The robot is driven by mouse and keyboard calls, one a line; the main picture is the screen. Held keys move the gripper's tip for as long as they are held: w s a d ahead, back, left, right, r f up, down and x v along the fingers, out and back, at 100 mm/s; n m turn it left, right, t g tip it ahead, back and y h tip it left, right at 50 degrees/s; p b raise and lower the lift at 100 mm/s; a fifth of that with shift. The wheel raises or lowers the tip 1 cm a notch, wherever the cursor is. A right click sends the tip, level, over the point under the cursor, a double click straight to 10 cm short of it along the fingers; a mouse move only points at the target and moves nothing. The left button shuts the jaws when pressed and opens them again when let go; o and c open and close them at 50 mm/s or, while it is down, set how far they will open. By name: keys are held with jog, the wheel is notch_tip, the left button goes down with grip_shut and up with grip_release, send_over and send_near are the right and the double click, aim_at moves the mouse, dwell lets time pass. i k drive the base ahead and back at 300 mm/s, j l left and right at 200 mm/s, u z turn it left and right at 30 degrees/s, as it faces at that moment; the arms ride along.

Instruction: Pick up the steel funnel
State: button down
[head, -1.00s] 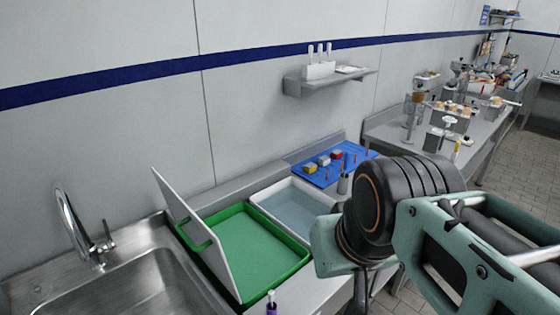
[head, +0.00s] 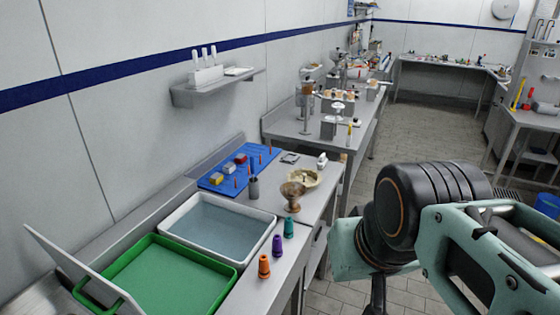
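I cannot pick out a steel funnel for certain. A brown, goblet-shaped piece (head: 291,195) with a wide top and narrow waist stands near the right edge of the near bench; it looks brown rather than steel. My arm fills the lower right. Only a dark piece of my gripper (head: 377,297) shows below the wrist, cut off by the bottom edge, so its fingers are hidden. It appears to the right of the near bench, apart from the things there.
Orange (head: 264,267), purple (head: 277,246) and teal (head: 289,228) cones line the bench's front edge. Beside them are a green tray (head: 232,268), a white water basin (head: 265,232) and a blue pegboard (head: 212,182). A farther bench (head: 277,128) holds stands. The floor right of the benches is clear.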

aim_at(293, 191)
jog(key=u, duration=1.3)
jog(key=l+u, duration=0.2)
jog(key=u, duration=0.15)
jog(key=l+u, duration=0.5)
jog(key=l, duration=0.35)
jog(key=l+u, duration=0.2)
jog(key=l, duration=0.25)
jog(key=k+l+u, duration=0.15)
jog(key=l, duration=0.3)
jog(key=k+l, duration=0.1)
jog(key=l, duration=0.7)
jog(key=k+l+u, duration=0.1)
jog(key=l, duration=0.3)
jog(key=k+l, duration=0.15)
jog(key=l, duration=0.2)
